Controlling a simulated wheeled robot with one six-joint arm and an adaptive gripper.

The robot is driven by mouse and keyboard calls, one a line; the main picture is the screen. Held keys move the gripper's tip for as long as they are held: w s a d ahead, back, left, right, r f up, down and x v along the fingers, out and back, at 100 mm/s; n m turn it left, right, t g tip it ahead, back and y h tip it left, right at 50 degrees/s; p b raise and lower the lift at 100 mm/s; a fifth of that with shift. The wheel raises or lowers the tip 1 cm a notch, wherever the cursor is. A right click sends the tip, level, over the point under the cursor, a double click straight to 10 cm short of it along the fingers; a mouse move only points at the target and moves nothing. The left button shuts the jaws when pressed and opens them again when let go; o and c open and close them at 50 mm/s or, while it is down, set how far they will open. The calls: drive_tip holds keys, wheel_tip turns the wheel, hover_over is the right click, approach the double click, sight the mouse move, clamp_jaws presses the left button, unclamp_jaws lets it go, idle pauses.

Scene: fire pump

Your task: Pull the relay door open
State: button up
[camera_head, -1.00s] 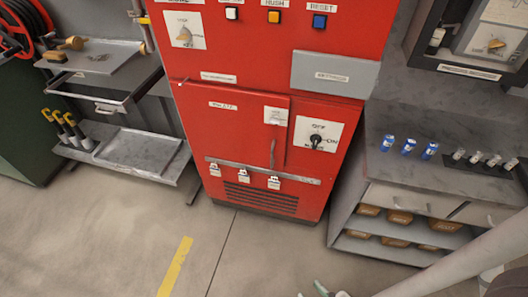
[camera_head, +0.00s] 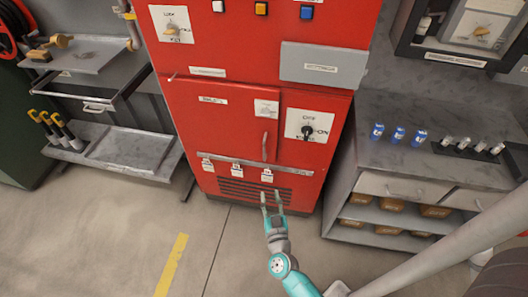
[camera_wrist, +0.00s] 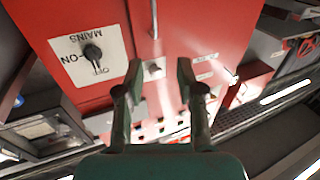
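The relay door (camera_head: 222,125) is a red panel on the lower left of the red cabinet and looks shut. Its label is too small to read. Its slim upright handle (camera_head: 265,146) is near its right edge, and the handle also shows in the wrist view (camera_wrist: 154,18), at the top. My gripper (camera_head: 271,197) is open and empty. It is in front of the cabinet's lower vent, below the handle in the head view and apart from it. In the wrist view, my gripper (camera_wrist: 160,72) has two dark fingers spread apart, with the handle beyond them.
A black rotary switch (camera_head: 306,131) on a white plate is right of the door. A rail with several white tags (camera_head: 237,172) runs below it. A grey shelf unit (camera_head: 400,185) stands right and a tray rack (camera_head: 130,150) left. The floor in front is open.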

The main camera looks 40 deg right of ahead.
sight(264, 152)
drive_tip(key=w+d, duration=0.4)
drive_tip(key=w, duration=0.2)
drive_tip(key=w+d+m+g+h, duration=0.1)
drive_tip(key=w+d, duration=0.3)
drive_tip(key=w, duration=0.2)
drive_tip(key=w+d+m+g+h, duration=0.1)
drive_tip(key=w+d, duration=0.3)
drive_tip(key=w, duration=0.2)
drive_tip(key=shift+d+f, duration=0.2)
drive_tip(key=shift+f, duration=0.15)
clamp_jaws()
